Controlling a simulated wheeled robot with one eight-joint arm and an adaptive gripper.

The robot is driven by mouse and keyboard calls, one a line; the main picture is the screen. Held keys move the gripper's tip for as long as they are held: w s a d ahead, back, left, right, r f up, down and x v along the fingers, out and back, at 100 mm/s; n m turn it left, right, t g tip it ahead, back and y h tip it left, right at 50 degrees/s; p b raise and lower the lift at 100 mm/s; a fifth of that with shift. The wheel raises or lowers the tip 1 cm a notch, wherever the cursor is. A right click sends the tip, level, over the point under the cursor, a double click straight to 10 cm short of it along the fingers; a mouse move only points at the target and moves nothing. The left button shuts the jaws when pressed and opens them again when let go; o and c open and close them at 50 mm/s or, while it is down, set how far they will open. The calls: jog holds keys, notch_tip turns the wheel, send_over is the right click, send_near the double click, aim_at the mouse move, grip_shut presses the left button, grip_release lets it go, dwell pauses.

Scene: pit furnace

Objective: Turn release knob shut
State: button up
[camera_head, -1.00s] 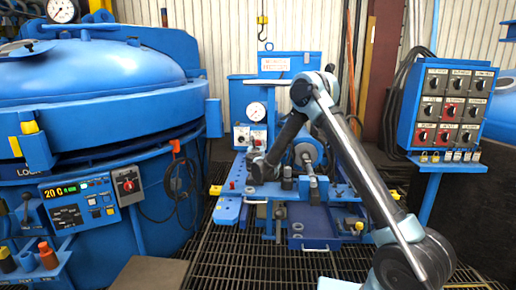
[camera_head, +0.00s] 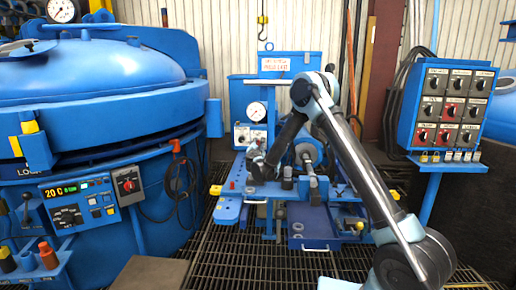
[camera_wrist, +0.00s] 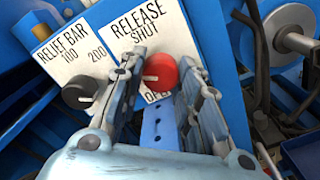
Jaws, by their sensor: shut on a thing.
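The red release knob (camera_wrist: 160,73) sits on a white label plate (camera_wrist: 130,35) reading RELEASE, SHUT and a partly hidden OPEN. Its pale pointer mark faces left in the wrist view, between the two words. My gripper (camera_wrist: 165,68) has one finger on each side of the knob and is shut on it. In the head view my gripper (camera_head: 258,166) is at the front of the blue bench unit, small and dark, and hides the knob there.
A black relief knob (camera_wrist: 76,95) is close left of my gripper. The blue furnace (camera_head: 95,120) stands left and a switch panel (camera_head: 452,105) right. Grated floor lies in front.

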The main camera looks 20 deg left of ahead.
jog(key=m, duration=0.6)
jog(key=shift+d+m, duration=0.15)
jog(key=shift+m, duration=0.15)
jog(key=m, duration=0.5)
jog(key=shift+d, duration=0.1)
dwell(0.3)
jog(key=o, duration=1.1)
jog(key=shift+c, duration=0.2)
jog(key=shift+s+a, duration=0.1)
jog(key=shift+a, duration=0.1)
jog(key=v, duration=1.1)
jog(key=shift+s, duration=0.4)
jog(key=shift+f, duration=0.1)
